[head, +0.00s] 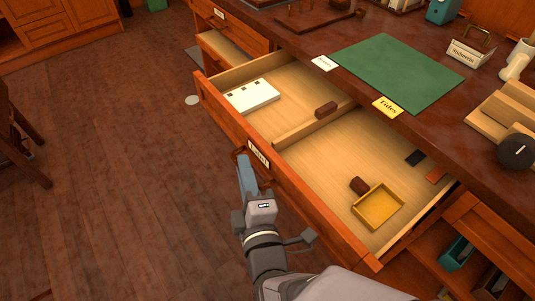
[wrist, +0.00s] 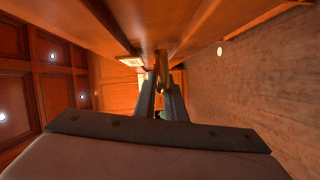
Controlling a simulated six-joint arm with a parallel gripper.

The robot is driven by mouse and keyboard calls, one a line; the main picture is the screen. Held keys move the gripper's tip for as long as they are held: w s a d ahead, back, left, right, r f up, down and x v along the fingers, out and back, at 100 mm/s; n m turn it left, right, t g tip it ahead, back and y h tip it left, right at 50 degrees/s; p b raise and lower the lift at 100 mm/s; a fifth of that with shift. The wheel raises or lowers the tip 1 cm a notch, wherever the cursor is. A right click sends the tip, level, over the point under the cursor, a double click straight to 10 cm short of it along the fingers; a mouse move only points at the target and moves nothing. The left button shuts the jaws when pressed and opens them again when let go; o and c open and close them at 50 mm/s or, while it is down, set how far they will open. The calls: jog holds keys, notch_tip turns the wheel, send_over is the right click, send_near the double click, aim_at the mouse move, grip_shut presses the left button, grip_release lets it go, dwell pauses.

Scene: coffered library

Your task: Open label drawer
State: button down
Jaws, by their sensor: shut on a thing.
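The wide label drawer (head: 310,205) is pulled far out from under the desktop in the head view. Its front carries a small label plate (head: 258,153). My gripper (head: 243,160) is at the drawer front just below that plate and is shut on the drawer's handle. In the wrist view my gripper's fingers (wrist: 163,85) close on the handle (wrist: 162,62) under the drawer front. The fingers hide most of the handle. Inside the drawer lie a white card block (head: 252,95), a brown block (head: 326,109) by the divider and a yellow tray (head: 378,206).
The desktop (head: 325,40) holds a green mat (head: 398,70), a yellow "Tides" card (head: 388,106) and a black knob-like object (head: 515,151). Another drawer (head: 232,50) stands partly open at the back left. An open compartment (head: 470,255) is at lower right.

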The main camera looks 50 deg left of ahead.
jog(key=shift+s+f, duration=0.1)
jog(key=shift+s, duration=1.2)
jog(key=c, duration=1.8)
grip_release()
